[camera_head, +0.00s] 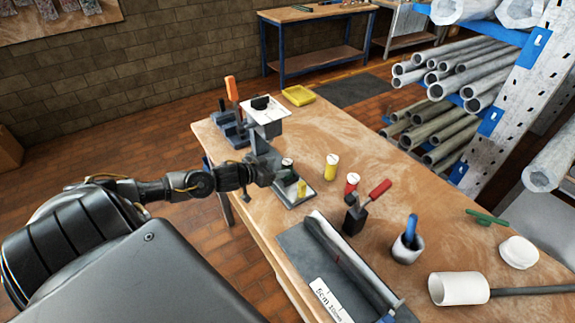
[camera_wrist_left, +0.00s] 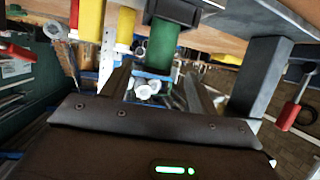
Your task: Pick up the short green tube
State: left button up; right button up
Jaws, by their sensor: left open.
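The short green tube (camera_wrist_left: 162,45) shows in the left wrist view, ahead of and between my left gripper's two fingers. In the head view only its dark top (camera_head: 287,163) shows clearly, beside the grey stand; the gripper partly hides the rest. My left gripper (camera_head: 280,177) comes in from the left at the near edge of the table. Its fingers also show in the wrist view (camera_wrist_left: 160,88), spread apart with no tube clamped between them. I cannot tell whether either finger touches the tube. My right gripper is not in view.
A grey stand (camera_head: 264,147) rises close behind the gripper. A yellow tube (camera_head: 302,188) stands close to the right, with another yellow tube (camera_head: 332,166) and a red tube (camera_head: 351,182) beyond. A red-handled tool in a black holder (camera_head: 355,220) and a cup (camera_head: 407,249) stand farther right.

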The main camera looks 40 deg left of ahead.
aim_at(291, 165)
pick_arm(q)
jog(key=shift+w+d+f, duration=0.1)
jog(key=shift+w+f, duration=0.1)
jog(key=shift+w, duration=0.5)
jog(key=shift+w+d+f, duration=0.1)
jog(key=shift+w+f, duration=0.1)
jog(key=shift+w, duration=0.1)
jog(key=shift+w+p, duration=0.2)
jog(key=shift+p, duration=0.1)
jog(key=p+x, duration=0.1)
jog(key=x, duration=0.4)
jog(key=shift+s+d+f, duration=0.1)
jog(key=shift+s+f, duration=0.05)
jog(key=shift+f, duration=0.05)
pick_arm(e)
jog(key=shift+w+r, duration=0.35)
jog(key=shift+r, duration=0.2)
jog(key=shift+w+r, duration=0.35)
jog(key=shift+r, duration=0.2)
pick_arm(q)
jog(key=shift+c, duration=0.4)
jog(key=c, duration=1)
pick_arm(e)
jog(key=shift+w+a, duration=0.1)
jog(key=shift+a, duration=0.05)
